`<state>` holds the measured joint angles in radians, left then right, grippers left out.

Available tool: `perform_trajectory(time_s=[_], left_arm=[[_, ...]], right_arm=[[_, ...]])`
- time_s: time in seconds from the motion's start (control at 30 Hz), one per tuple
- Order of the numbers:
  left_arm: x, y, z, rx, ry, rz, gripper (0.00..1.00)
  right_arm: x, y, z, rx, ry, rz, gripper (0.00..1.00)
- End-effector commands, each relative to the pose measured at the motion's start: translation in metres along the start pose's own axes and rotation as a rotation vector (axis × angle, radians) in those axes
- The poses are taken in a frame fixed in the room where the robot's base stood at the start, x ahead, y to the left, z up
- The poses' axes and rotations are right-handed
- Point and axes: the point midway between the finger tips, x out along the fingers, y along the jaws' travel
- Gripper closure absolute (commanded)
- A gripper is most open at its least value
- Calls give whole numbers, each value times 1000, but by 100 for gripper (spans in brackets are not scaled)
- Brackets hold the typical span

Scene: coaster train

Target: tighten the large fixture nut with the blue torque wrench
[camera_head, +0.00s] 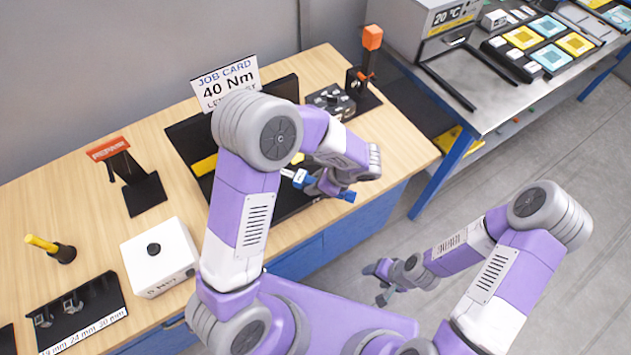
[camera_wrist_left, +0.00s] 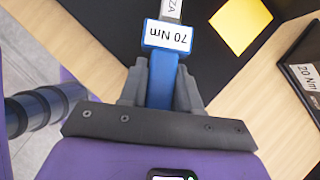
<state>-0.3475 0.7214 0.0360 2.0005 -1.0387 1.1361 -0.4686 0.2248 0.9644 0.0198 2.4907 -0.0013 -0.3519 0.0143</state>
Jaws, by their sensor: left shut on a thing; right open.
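The blue torque wrench (camera_head: 348,196) is in my left gripper (camera_head: 326,186), over the black tray at the bench's front edge. In the left wrist view, the gripper (camera_wrist_left: 160,88) is shut on the wrench's blue handle (camera_wrist_left: 162,82), and its label reads 70 Nm upside down. I cannot tell whether the wrench still touches the tray. My right gripper (camera_head: 382,281) is open and empty, low in front of the bench.
The job card (camera_head: 226,82) reads 40 Nm. A white box with a black knob (camera_head: 160,257), a socket tray (camera_head: 80,312), an orange-topped black stand (camera_head: 143,193) and a yellow-handled tool (camera_head: 50,247) stand left. A tall orange-topped post (camera_head: 371,40) stands at the back right.

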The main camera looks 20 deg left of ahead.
Motion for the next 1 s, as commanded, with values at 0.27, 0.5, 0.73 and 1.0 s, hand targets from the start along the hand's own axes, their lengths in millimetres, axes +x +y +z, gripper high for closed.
perform_trajectory(time_s=[0.27, 0.5, 0.73, 1.0], left_arm=[[-1, 2, 0, 11, 0, -8, 100], [0, 6, 0, 37, -1, -25, 100], [0, 11, 1, 58, -1, -39, 100], [0, 11, 1, 60, -1, -41, 100]], right_arm=[[1, 0, 0, 0, 0, 0, 40], [2, 1, 0, 0, 0, 0, 40], [4, 1, 0, 0, 0, 0, 40], [4, 1, 0, 0, 0, 0, 40]])
